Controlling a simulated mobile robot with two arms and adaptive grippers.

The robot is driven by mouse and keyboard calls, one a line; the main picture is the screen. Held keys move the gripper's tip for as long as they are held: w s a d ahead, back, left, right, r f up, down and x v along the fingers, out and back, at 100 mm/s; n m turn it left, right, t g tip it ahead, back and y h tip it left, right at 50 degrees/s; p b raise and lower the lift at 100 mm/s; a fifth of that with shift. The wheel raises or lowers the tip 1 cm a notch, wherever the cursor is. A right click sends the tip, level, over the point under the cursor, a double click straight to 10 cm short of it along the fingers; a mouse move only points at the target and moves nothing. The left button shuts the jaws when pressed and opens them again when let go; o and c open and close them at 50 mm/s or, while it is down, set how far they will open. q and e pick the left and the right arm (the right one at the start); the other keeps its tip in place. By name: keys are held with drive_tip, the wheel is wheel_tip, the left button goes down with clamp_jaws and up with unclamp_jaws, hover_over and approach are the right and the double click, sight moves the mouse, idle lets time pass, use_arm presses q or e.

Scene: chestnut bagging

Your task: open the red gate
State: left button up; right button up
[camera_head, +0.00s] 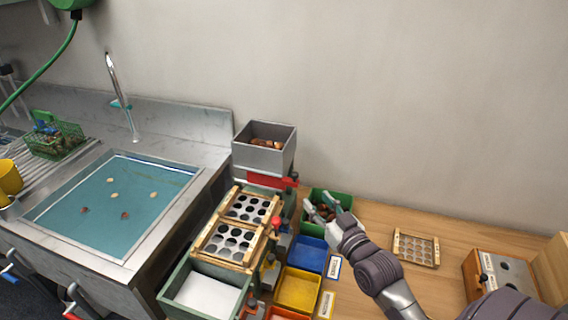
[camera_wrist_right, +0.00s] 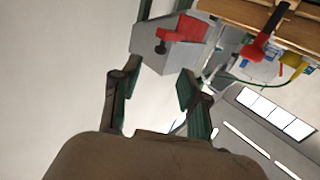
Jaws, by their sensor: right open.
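The red gate (camera_head: 268,181) is a flat red slide under the grey hopper (camera_head: 264,158), which holds chestnuts. Its red handle end sticks out at the right. In the right wrist view the red gate (camera_wrist_right: 184,28) shows on the hopper's grey body, just beyond the fingertips. My right gripper (camera_head: 320,202) is open and empty, to the right of the gate and over the green bin (camera_head: 343,199). Its two fingers (camera_wrist_right: 158,74) are apart and do not appear to touch the gate. My left gripper is not in view.
Wooden sieve frames (camera_head: 211,253) stand in front of the hopper, with a red-knobbed lever (camera_head: 277,222) beside them. Blue (camera_head: 307,254) and yellow (camera_head: 297,289) bins lie in front of the green one. A sink (camera_head: 110,205) is at left. A small wooden tray (camera_head: 416,233) lies right.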

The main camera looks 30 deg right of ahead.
sight(296, 176)
drive_tip(key=w, duration=0.2)
drive_tip(key=w+p, duration=0.1)
drive_tip(key=w, duration=0.2)
drive_tip(key=w+r, duration=0.1)
drive_tip(key=w, duration=0.2)
drive_tip(key=shift+d+p, duration=0.2)
drive_tip(key=shift+p, duration=0.1)
drive_tip(key=w, duration=0.3)
drive_tip(key=shift+d, duration=0.1)
drive_tip(key=shift+w+f, duration=0.1)
drive_tip(key=shift+w, duration=0.35)
drive_tip(key=c, duration=0.8)
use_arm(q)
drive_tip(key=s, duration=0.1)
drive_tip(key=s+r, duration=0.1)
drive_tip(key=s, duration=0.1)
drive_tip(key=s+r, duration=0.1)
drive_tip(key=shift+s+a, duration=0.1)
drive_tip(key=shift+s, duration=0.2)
use_arm(e)
clamp_jaws()
